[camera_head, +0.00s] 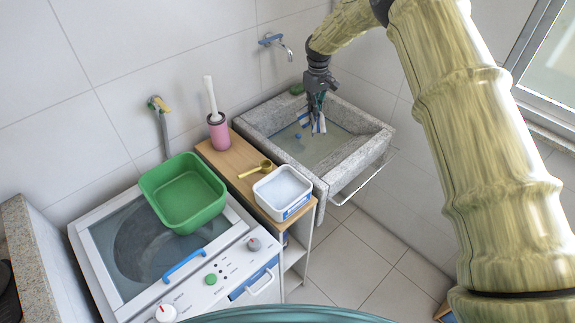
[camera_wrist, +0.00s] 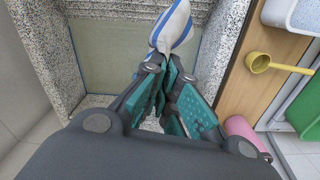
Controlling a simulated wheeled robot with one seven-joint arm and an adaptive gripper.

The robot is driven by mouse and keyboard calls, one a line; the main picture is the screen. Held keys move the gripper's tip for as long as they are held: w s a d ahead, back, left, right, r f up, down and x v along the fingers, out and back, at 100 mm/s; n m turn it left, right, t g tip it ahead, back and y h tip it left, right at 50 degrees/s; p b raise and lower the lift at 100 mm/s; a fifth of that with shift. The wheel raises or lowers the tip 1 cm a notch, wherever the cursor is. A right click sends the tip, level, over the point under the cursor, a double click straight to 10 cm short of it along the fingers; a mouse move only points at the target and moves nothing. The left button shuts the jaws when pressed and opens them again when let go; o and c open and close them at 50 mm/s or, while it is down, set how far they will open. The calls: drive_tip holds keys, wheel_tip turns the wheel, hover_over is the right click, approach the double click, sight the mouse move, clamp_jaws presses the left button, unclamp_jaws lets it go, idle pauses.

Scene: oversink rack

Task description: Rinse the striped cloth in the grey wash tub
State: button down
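The grey wash tub (camera_head: 361,158) is a speckled stone basin under the wall tap, with a greenish-grey inside surface; I cannot tell how deep any water is. My gripper (camera_head: 316,106) points down over the tub's inside. Its teal-padded fingers (camera_wrist: 160,84) are closed together on the striped cloth. The striped cloth (camera_head: 319,124), white with blue stripes, hangs from the fingertips, and in the wrist view (camera_wrist: 172,28) it sticks out beyond them. Its gripped part is hidden between the fingers. I cannot tell whether its lower end touches the tub's bottom.
A blue tap (camera_head: 271,40) is on the wall behind. Left of the tub, a wooden shelf (camera_head: 226,165) holds a white container (camera_head: 284,205), a yellow scoop (camera_head: 262,168) and a pink brush holder (camera_head: 218,132). A green basin (camera_head: 183,220) sits on the washing machine (camera_head: 105,265). A metal rail (camera_head: 362,182) runs along the tub's front.

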drive_tip(key=w+a+r+b, duration=0.1)
drive_tip(key=w+a+r, duration=0.1)
drive_tip(key=w+a, duration=0.3)
drive_tip(key=shift+w+a+r, duration=0.25)
drive_tip(key=shift+a+r, duration=0.15)
drive_tip(key=shift+a, duration=1.9)
drive_tip(key=shift+r, duration=0.25)
idle(1.1)
wheel_tip(320, 180, up, 9)
drive_tip(key=p, duration=0.4)
drive_tip(key=shift+f, duration=0.2)
idle(0.4)
drive_tip(key=shift+p, duration=0.3)
idle(0.6)
wheel_tip(320, 180, down, 3)
drive_tip(key=shift+f+p, duration=0.1)
drive_tip(key=shift+p, duration=0.2)
idle(0.7)
idle(0.4)
